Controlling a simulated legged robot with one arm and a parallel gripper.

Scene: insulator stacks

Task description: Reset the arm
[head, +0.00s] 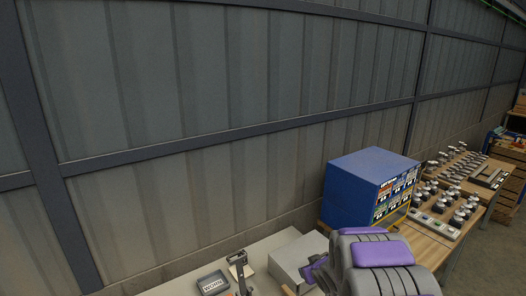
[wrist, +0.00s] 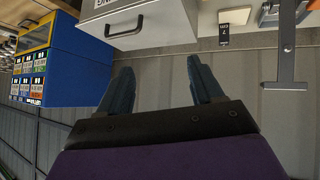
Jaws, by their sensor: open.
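My gripper (wrist: 163,82) shows in the wrist view with its two dark blue-grey fingers spread apart and nothing between them. In that view, which looks upside down, a pale grey box (wrist: 165,14) with a bar handle lies just beyond the fingertips. No contact with it shows. In the head view my purple and grey arm (head: 383,254) rises at the bottom, right of centre, in front of the table. The gripper's fingers cannot be made out there.
A pale table carries the grey box (head: 298,256), a dark labelled tray (head: 212,284) and an upright metal piece (head: 241,272). A blue cabinet (head: 352,190) with labelled bins stands behind my arm. Several insulator stacks (head: 458,212) stand on wooden tables at right. A corrugated wall closes the back.

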